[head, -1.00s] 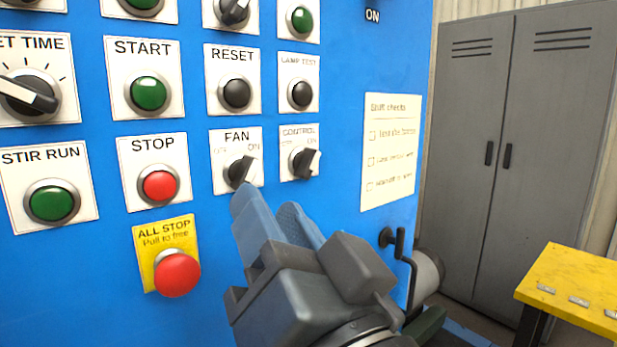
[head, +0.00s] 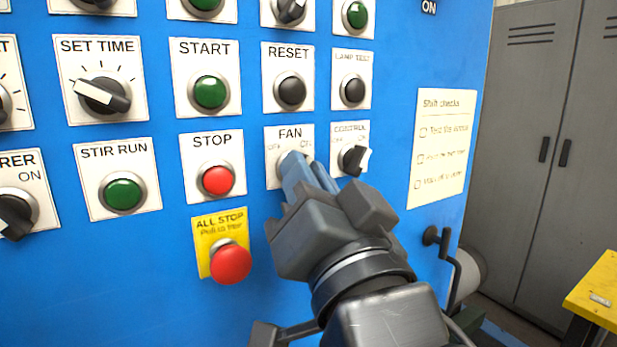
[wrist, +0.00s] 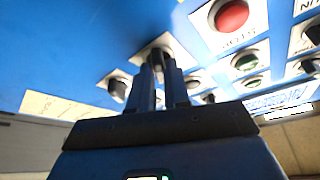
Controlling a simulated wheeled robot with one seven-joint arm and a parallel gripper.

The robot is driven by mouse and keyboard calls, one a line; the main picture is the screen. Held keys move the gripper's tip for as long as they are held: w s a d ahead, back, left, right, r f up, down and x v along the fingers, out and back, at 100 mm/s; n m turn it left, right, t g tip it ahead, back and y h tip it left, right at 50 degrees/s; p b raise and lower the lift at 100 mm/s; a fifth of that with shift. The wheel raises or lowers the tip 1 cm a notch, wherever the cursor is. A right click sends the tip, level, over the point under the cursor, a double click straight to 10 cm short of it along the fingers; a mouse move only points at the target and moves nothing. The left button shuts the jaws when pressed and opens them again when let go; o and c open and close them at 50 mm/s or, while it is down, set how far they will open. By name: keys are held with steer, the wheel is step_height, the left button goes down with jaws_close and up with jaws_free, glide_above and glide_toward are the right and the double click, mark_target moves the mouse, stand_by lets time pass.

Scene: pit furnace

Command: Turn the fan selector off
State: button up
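The fan selector's white plate (head: 272,172), marked FAN with OFF at left and ON at right, is on the blue panel. My gripper (head: 302,162) is at this selector, and its blue-grey fingers hide most of the knob, so its pointer cannot be read now. In the wrist view my gripper (wrist: 160,62) has its two fingertips close together at the fan knob (wrist: 154,52), apparently one on each side. Whether they press on it cannot be told.
The control selector (head: 355,160) is close at the right of my fingers. The red stop button (head: 217,180) and the protruding all stop button (head: 230,264) are at the left. A crank handle (head: 440,240) and yellow table (head: 597,292) stand at lower right.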

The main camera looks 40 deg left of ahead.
jaws_close()
steer(key=shift+f+n+b, duration=0.2)
steer(key=shift+n+b, duration=0.1)
steer(key=shift+b, duration=0.35)
steer(key=n+g+y+b, duration=0.1)
steer(key=n+g+b, duration=0.1)
steer(key=n+b, duration=0.3)
steer(key=n+g+y+b, duration=0.1)
steer(key=n+g+b, duration=0.2)
steer(key=n+b, duration=0.3)
steer(key=n+g+y+b, duration=0.1)
steer(key=n+g+b, duration=0.2)
steer(key=n+b, duration=0.2)
steer(key=shift+w+d+y+b, duration=0.15)
steer(key=shift+y+b, duration=0.15)
steer(key=shift+b, duration=0.2)
steer(key=shift+r+n, duration=0.15)
steer(key=shift+n, duration=0.35)
